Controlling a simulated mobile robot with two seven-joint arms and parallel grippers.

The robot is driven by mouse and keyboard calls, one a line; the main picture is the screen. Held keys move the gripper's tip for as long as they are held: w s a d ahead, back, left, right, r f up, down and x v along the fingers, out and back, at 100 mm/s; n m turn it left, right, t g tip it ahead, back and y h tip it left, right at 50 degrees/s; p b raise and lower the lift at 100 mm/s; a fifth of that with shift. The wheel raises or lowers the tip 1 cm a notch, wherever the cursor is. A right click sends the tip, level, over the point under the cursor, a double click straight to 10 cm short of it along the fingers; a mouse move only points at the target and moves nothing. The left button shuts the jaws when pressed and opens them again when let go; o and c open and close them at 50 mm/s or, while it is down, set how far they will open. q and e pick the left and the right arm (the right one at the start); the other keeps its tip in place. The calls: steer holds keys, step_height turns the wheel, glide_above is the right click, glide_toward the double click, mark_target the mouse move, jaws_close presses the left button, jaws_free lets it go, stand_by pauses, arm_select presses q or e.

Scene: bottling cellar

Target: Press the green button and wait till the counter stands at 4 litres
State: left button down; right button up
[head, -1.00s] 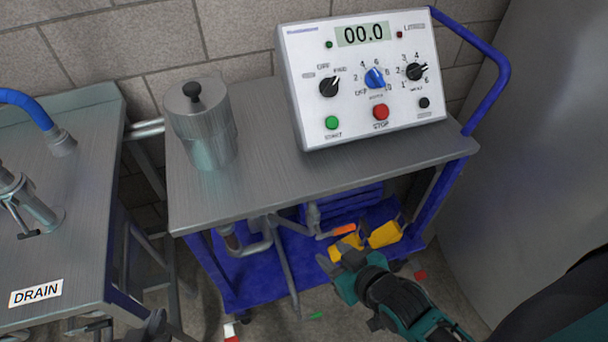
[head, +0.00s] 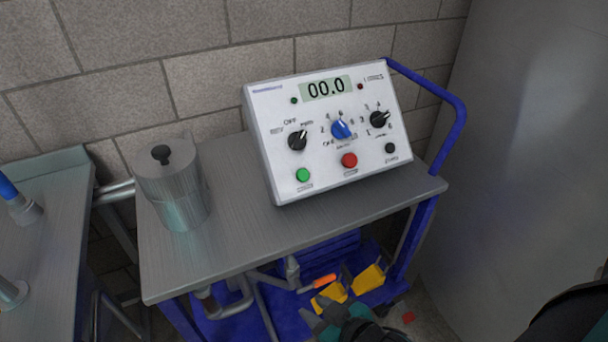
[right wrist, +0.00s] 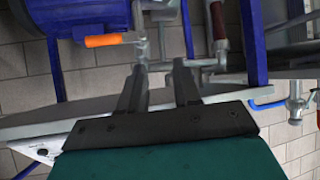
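The white control box (head: 328,140) stands on the steel top of a blue cart. Its counter (head: 326,88) reads 00.0. The green button (head: 303,175) is at the front lower left of its face, with a red button (head: 349,160) to its right. Nothing touches the green button. My right gripper (head: 322,312) is low at the bottom edge of the head view, in front of and below the cart top, well away from the box. In the right wrist view its two fingers (right wrist: 160,68) stand apart with nothing held between them. My left gripper is out of view.
A lidded steel pot (head: 175,190) stands left of the box on the cart top (head: 240,235). The blue push handle (head: 455,130) rises at the right. Below are an orange lever (head: 318,282) and yellow parts (head: 368,278). The cart top before the box is clear.

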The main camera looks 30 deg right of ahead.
jaws_close()
stand_by(1.4)
